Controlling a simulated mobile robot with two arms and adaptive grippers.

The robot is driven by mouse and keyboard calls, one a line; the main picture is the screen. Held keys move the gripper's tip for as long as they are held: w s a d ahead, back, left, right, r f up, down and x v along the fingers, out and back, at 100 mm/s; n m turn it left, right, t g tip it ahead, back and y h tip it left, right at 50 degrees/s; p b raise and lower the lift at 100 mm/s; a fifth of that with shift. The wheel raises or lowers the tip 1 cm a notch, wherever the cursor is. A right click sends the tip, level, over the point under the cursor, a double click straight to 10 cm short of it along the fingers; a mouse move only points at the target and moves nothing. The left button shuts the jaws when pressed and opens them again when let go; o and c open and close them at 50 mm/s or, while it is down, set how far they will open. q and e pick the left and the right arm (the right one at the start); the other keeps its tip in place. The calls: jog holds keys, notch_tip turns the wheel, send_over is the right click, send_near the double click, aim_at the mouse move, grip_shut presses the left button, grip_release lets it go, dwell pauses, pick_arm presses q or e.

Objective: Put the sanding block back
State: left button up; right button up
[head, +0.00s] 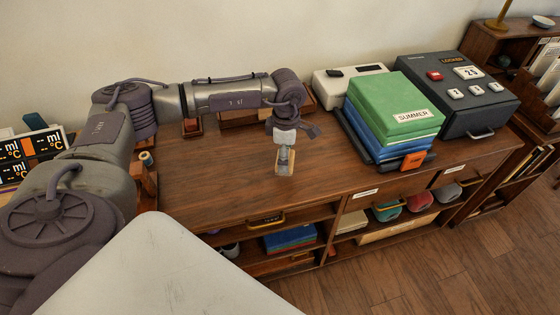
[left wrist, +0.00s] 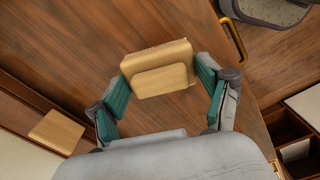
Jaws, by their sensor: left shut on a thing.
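The sanding block is a tan, wood-coloured block (left wrist: 158,68) with a raised piece on it, between the fingers of my left gripper (left wrist: 163,82) in the left wrist view. In the head view the left gripper (head: 285,160) points down over the middle of the brown wooden cabinet top (head: 215,180), shut on the block. Part of the block shows around the fingertips. Whether it touches the wood below is hard to tell. My right gripper is not in view.
A second light wooden piece (left wrist: 57,132) lies near the wall side in the left wrist view. Green and blue boxes (head: 395,105), a dark case (head: 455,95) and a white device (head: 350,83) stand to the right. The cabinet top around the gripper is clear.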

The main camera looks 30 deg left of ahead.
pick_arm(q)
jog(key=shift+w+a+f, duration=0.25)
jog(key=shift+a+f, duration=0.3)
jog(key=shift+a, duration=0.35)
jog(key=shift+a+f, duration=0.15)
jog(key=shift+f, duration=0.1)
notch_tip(320, 180, down, 3)
jog(key=shift+f+p, duration=0.15)
jog(key=shift+p, duration=0.25)
jog(key=shift+f, duration=0.2)
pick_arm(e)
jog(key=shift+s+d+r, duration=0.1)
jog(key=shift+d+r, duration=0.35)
pick_arm(q)
jog(key=shift+f, duration=0.2)
jog(key=o, duration=1)
jog(key=shift+c, duration=0.2)
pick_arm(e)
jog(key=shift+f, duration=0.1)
